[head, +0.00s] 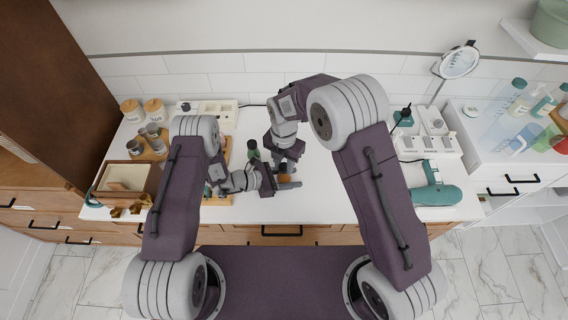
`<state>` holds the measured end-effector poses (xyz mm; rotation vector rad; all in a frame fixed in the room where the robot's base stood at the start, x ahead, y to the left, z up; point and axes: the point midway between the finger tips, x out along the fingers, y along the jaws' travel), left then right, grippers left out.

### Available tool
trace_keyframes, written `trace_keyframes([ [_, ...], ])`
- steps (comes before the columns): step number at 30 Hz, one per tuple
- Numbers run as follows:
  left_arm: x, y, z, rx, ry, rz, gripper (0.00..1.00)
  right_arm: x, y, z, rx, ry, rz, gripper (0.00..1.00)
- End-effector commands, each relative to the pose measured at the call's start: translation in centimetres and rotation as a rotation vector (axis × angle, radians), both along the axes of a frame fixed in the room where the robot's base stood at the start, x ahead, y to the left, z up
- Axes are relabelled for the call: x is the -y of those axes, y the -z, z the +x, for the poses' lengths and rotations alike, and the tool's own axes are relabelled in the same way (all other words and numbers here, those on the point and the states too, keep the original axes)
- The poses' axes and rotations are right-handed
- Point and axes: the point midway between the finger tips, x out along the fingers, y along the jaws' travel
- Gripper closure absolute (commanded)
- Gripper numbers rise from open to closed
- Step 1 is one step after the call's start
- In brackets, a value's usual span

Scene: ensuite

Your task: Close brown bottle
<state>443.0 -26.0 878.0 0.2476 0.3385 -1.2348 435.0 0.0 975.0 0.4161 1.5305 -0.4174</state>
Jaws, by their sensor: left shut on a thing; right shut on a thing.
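The brown bottle (284,178) shows as a small orange-brown patch near the middle of the counter, mostly hidden by my grippers. My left gripper (285,185) comes in from the left and is shut on the bottle. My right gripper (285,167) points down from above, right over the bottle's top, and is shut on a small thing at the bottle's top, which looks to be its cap. The fingers hide the cap, so I cannot tell whether it touches the bottle's neck or how it sits.
A dark green bottle (253,149) stands just behind my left gripper. A wooden box (128,178), jars (154,109) and cups stand at the left. A teal hair dryer (434,192) lies at the right. The white counter (325,195) is clear right of the grippers.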

Motion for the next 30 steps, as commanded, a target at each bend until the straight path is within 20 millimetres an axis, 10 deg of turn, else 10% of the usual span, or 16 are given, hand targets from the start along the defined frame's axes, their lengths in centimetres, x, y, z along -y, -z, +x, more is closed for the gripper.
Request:
trace_keyframes([
  [28,0.02,-0.03,-0.03,0.001,0.001,-0.001,1.0,-0.03,0.17,0.07,-0.001,3.096,0.001,1.0],
  [29,0.02,-0.03,-0.03,0.001,0.001,-0.001,1.0,-0.02,0.18,0.08,0.001,-3.093,-0.001,1.0],
  [30,0.02,-0.03,-0.03,0.001,0.001,-0.001,1.0,-0.01,0.19,0.08,0.001,-2.973,-0.001,1.0],
])
